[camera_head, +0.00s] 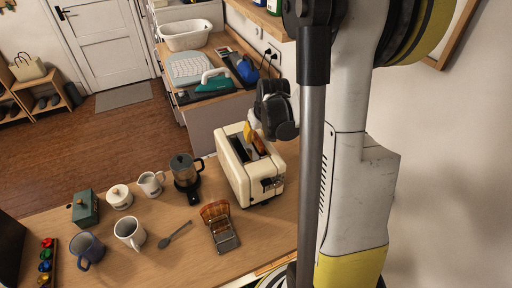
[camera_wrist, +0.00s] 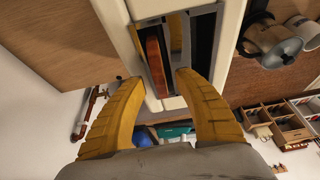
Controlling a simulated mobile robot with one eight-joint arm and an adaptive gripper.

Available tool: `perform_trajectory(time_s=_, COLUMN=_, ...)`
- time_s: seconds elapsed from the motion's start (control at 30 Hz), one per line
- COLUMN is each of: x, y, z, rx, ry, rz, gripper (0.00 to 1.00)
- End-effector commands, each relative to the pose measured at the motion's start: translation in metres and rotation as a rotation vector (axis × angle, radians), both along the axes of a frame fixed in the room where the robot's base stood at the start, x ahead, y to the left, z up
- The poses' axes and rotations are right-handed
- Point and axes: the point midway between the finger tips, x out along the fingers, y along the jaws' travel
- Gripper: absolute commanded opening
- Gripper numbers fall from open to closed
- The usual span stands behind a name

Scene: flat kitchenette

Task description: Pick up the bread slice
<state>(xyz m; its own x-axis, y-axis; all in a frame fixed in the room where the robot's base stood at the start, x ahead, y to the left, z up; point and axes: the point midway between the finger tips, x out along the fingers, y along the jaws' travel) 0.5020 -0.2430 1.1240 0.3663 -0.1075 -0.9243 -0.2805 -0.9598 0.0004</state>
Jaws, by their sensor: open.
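The bread slice (camera_wrist: 155,62) stands on edge in one slot of the cream toaster (camera_wrist: 232,45). Its brown top edge also shows in the head view (camera_head: 259,144), sticking up from the toaster (camera_head: 236,172) on the counter. My gripper (camera_wrist: 158,84) is open, with its two yellow fingers spread on either side of the near end of the slot in the wrist view. The slice appears between and beyond the fingertips, and nothing is held. In the head view my gripper (camera_head: 251,130) is at the toaster's far end, partly hidden by its own dark body.
A wall is close on the right.

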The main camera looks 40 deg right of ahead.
Motion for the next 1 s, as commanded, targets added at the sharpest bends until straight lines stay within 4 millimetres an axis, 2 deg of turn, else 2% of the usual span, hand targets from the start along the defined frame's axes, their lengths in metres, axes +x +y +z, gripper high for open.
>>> perform_trajectory(time_s=0.1, x=0.004, y=-0.001, z=-0.010, rx=0.000, ry=0.000, rz=0.000, gripper=0.39)
perform_trajectory(time_s=0.33, x=0.004, y=-0.001, z=-0.011, rx=0.000, ry=0.000, rz=0.000, gripper=0.39)
perform_trajectory(time_s=0.37, x=0.004, y=-0.001, z=-0.011, rx=0.000, ry=0.000, rz=0.000, gripper=0.32)
perform_trajectory(time_s=0.4, x=0.004, y=-0.001, z=-0.011, rx=0.000, ry=0.000, rz=0.000, gripper=0.19)
perform_trajectory(time_s=0.47, x=0.004, y=-0.001, z=-0.011, rx=0.000, ry=0.000, rz=0.000, gripper=0.01)
perform_trajectory(time_s=0.87, x=0.004, y=-0.001, z=-0.010, rx=0.000, ry=0.000, rz=0.000, gripper=0.00)
perform_trajectory(time_s=1.0, x=0.003, y=-0.001, z=0.001, rx=0.000, ry=0.000, rz=0.000, gripper=0.00)
